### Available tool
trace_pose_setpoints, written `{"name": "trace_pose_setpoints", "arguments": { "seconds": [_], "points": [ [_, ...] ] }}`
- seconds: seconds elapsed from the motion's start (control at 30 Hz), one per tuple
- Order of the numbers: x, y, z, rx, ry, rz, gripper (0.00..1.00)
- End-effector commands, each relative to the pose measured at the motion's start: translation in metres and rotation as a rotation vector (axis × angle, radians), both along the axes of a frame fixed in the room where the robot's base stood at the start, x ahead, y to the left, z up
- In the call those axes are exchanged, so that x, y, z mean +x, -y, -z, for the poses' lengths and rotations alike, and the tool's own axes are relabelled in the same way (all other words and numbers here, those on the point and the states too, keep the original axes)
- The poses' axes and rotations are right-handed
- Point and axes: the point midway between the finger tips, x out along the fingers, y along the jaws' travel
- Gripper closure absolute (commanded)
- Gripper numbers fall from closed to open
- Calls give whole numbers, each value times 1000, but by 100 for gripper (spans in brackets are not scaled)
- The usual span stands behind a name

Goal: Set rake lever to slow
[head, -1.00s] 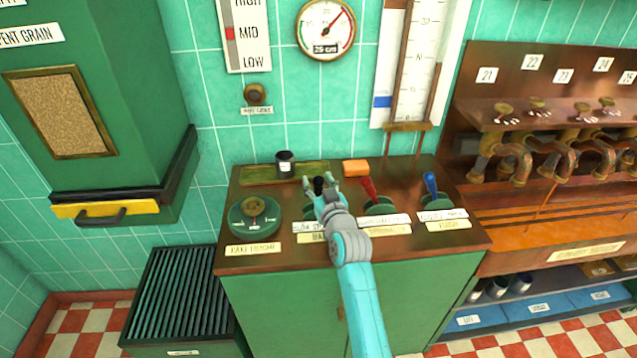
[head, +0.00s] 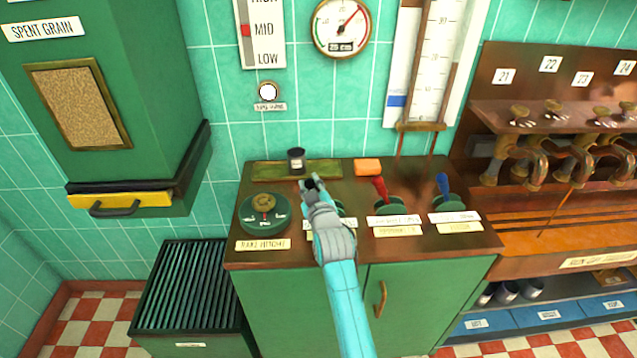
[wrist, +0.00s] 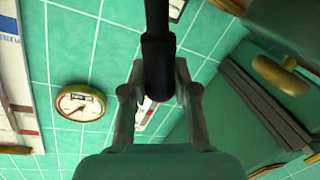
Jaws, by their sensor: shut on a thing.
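The black-handled lever (head: 309,183) stands at the left of the row of levers on the green cabinet's brown top. My gripper (head: 312,187) is shut on it, and the arm comes from the front. In the wrist view the black lever (wrist: 158,65) runs between the two fingers (wrist: 160,92). In the head view the lever leans to the left. Its base and the label plates (head: 330,224) in front are partly hidden by my gripper and arm, so I cannot read its setting.
A red lever (head: 380,188) and a blue lever (head: 443,185) stand to the right. A round rake height dial (head: 264,213) is close on the left. A black cup (head: 296,161) and an orange block (head: 367,167) sit behind. A lamp (head: 268,92) on the wall glows white.

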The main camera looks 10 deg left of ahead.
Motion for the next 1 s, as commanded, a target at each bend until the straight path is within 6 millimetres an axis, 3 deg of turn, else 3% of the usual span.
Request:
{"name": "trace_pose_setpoints", "arguments": {
  "seconds": [0.27,0.3,0.37,0.77,1.0],
  "points": [
    [0,-1,1,-6,1,-2,100],
    [0,-1,1,-5,1,-2,62],
    [0,-2,1,-5,1,-2,47],
    [-4,1,1,-4,-1,-1,45],
    [-35,16,-1,-5,-1,-1,45]
  ]
}}
